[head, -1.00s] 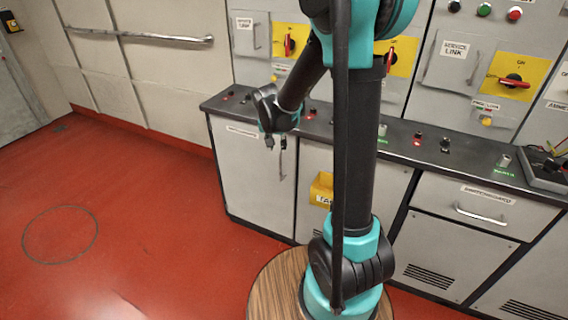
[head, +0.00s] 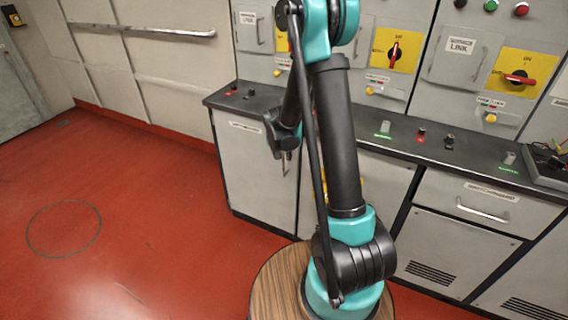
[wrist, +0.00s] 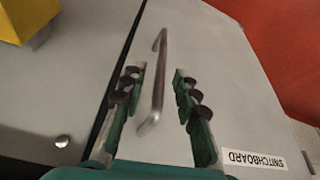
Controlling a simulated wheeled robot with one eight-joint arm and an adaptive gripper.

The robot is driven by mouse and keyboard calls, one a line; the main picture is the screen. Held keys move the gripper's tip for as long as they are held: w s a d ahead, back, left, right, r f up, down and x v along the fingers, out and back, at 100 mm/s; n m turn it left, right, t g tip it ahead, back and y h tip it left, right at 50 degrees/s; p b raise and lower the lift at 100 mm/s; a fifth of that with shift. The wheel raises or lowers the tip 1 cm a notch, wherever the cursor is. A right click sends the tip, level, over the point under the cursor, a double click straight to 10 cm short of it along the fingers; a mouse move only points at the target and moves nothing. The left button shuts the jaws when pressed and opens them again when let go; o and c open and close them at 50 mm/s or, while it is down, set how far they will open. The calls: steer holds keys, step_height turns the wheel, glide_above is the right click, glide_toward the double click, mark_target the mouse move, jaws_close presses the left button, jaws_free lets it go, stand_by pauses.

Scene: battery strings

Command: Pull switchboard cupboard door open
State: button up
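The switchboard cupboard door (head: 246,172) is a light grey panel at the left end of the counter, and it looks shut. In the wrist view the door (wrist: 215,85) carries an upside-down "SWITCHBOARD" label (wrist: 265,159). Its metal bar handle (wrist: 159,85) stands between the two fingers of my gripper (wrist: 156,95). The fingers are apart, with a gap on both sides of the handle. In the head view my gripper (head: 284,153) is at the door's upper right, by the handle (head: 287,164), partly hidden by my arm.
A yellow box (wrist: 28,18) sticks out from the neighbouring panel, close to the left of the handle. The black counter edge (head: 232,105) overhangs the door. The red floor (head: 150,200) left of the cupboard is clear.

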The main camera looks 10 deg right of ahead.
steer(key=shift+x, duration=2.75)
jaws_close()
